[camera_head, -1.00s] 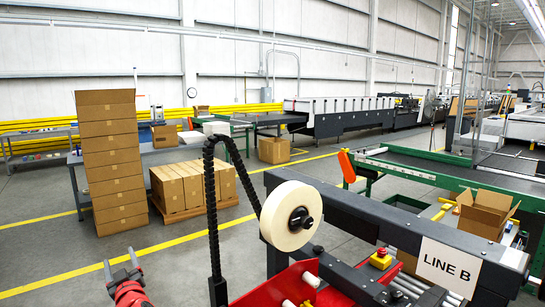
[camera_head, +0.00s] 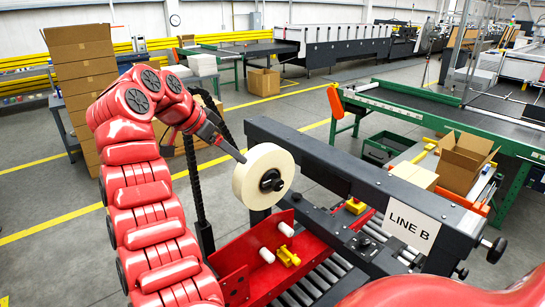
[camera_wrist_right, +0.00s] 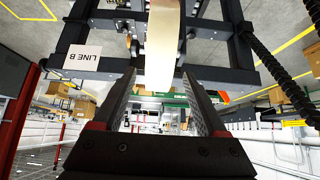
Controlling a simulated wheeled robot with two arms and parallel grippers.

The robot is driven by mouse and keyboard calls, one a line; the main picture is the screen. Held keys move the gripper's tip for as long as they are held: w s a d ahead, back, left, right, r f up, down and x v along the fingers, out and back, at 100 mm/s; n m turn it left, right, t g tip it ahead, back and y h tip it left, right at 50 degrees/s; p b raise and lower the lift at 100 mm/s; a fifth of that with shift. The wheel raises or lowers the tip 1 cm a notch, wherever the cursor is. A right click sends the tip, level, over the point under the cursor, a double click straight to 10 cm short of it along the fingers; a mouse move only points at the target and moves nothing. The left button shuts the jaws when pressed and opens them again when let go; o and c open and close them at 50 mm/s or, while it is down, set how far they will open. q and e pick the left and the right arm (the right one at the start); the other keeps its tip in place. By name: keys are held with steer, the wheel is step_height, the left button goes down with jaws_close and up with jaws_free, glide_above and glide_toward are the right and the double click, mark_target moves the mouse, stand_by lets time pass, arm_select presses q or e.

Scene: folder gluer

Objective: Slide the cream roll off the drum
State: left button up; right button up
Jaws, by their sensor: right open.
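The cream roll (camera_head: 258,178) stands upright on its black hub (camera_head: 271,181), at the left end of the dark beam marked LINE B. My right gripper (camera_head: 232,150) is at the roll's upper left, its dark fingers pointing at the rim. In the right wrist view, the roll (camera_wrist_right: 163,48) shows edge-on past the fingertips, between the two finger lines. The gripper (camera_wrist_right: 166,72) is open there, with nothing held. I cannot tell whether a fingertip touches the rim. My left gripper is not in view.
A black cable chain (camera_head: 193,175) stands just left of the roll. A red tray (camera_head: 235,285) with white rollers lies below it. The LINE B sign (camera_head: 411,224) hangs on the beam (camera_head: 345,170). An open carton (camera_head: 464,163) stands at right; stacked boxes (camera_head: 82,80) stand behind my arm.

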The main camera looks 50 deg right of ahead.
mark_target(249, 165)
steer(key=shift+b+x, duration=0.6)
steer(key=shift+x, duration=0.75)
steer(key=shift+b+x, duration=0.5)
steer(key=shift+x, duration=0.65)
steer(key=shift+b+x, duration=0.55)
steer(key=shift+x, duration=0.8)
steer(key=shift+d+f, duration=0.15)
steer(key=shift+d, duration=0.05)
steer(key=shift+d+f+b, duration=0.4)
steer(key=shift+f, duration=0.05)
steer(key=shift+c, duration=0.2)
jaws_close()
